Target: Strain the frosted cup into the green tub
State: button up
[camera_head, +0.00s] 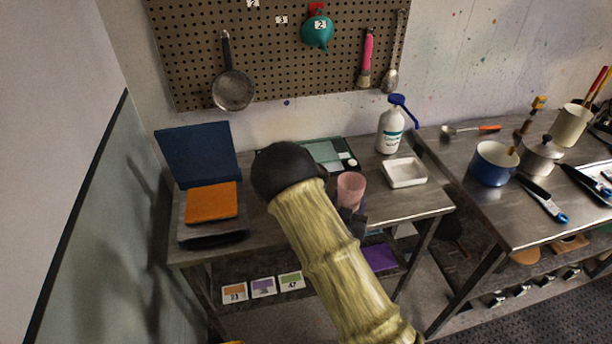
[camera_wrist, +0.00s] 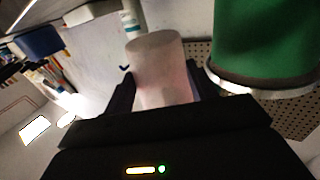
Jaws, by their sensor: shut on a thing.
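The frosted cup (camera_head: 350,190) is pinkish and translucent, and looks roughly upright in the head view. My gripper (camera_head: 352,221) is shut on it above the front of the left table. In the wrist view the cup (camera_wrist: 160,68) stands between the two dark fingers of my gripper (camera_wrist: 160,95). A large green vessel with a pale rim, seemingly the green tub (camera_wrist: 265,42), is close beside the cup at the right of the wrist view. My arm appears to hide it in the head view. The cup's contents cannot be seen.
A round-headed strainer or pan (camera_head: 233,90) and a teal funnel (camera_head: 317,33) hang on the pegboard (camera_head: 275,75). A white tray (camera_head: 404,173) and a white bottle (camera_head: 390,135) stand right of the cup. A blue pot (camera_head: 494,165) stands on the right table.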

aim_at(351, 187)
notch_tip(351, 187, up, 6)
jog(key=p, duration=0.4)
jog(key=shift+r, duration=0.1)
dwell(0.5)
